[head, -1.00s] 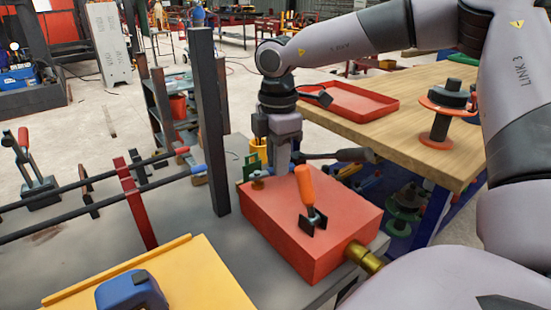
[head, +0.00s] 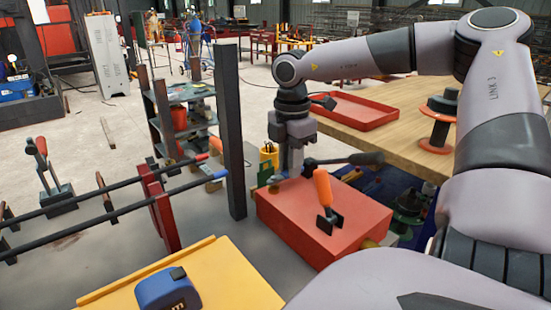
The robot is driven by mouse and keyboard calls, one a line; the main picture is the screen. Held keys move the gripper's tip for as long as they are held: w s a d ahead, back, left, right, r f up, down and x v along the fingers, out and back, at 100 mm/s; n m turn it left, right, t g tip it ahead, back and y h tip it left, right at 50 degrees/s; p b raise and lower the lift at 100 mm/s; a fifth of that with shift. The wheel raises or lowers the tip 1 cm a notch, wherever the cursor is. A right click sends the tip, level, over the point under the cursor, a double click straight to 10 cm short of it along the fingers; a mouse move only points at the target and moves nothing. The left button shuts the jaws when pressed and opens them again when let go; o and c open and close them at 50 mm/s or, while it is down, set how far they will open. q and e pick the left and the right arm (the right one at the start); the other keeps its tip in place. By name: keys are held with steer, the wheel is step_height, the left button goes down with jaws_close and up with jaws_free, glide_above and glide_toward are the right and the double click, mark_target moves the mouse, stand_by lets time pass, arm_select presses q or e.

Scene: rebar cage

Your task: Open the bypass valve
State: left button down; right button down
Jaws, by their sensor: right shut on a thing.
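A red box (head: 325,222) stands on the grey bench with an upright orange-handled lever (head: 323,188) on top. A dark-gripped lever (head: 350,160) points right behind it. A small brass knob (head: 274,184) shows at the box's back left corner, and a brass fitting at its right end is mostly hidden by my arm. My right gripper (head: 291,172) points down at the back left corner, beside the knob and the lever's inner end. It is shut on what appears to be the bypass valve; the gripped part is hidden. My left gripper is out of view.
A dark upright post (head: 230,130) stands close left of my right gripper. Rebars in red and dark supports (head: 163,208) lie left. A yellow tray (head: 228,285) with a blue tape measure (head: 168,290) is in front. A wooden table (head: 405,150) with a red tray (head: 345,111) is behind right.

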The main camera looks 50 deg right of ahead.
steer(key=shift+r, duration=0.1)
steer(key=c, duration=1)
jaws_free()
steer(key=shift+c, duration=0.2)
steer(key=shift+r+p, duration=0.3)
steer(key=shift+r, duration=3.25)
